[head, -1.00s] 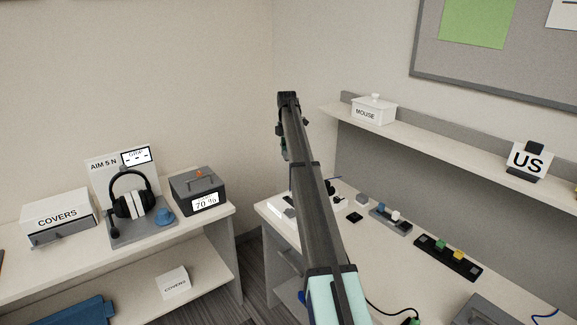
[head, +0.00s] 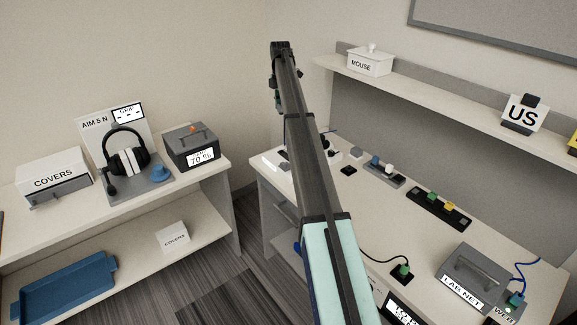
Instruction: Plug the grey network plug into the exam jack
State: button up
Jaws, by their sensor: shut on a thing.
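My arm (head: 310,170) reaches up through the middle of the picture, and its dark far end (head: 283,47) stands in front of the wall. My gripper's fingers do not show; the arm hides what lies behind it. I cannot make out the grey network plug. No jack is readable as the exam jack. A grey box marked LAB NET (head: 478,270) stands at the right of the desk. Another green plug (head: 403,269) with a black cable stands on a small black block.
The desk (head: 330,200) also holds strips with coloured blocks (head: 440,207). A shelf above it carries the MOUSE box (head: 370,62) and US sign (head: 524,113). Left, a bench holds a headset (head: 128,156), a COVERS box (head: 54,180) and a grey 70 % box (head: 192,147).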

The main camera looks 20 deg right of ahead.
dwell(0.3)
jog(key=s+d+p, duration=0.2)
jog(key=s, duration=0.8)
jog(key=shift+s+d, duration=0.15)
dwell(0.3)
notch_tip(320, 180, down, 12)
jog(key=b, duration=0.2)
jog(key=shift+b, duration=0.4)
dwell(1.0)
jog(key=shift+f, duration=0.2)
jog(key=shift+f+b, duration=0.7)
jog(key=shift+f, duration=1.9)
jog(key=shift+p, duration=0.4)
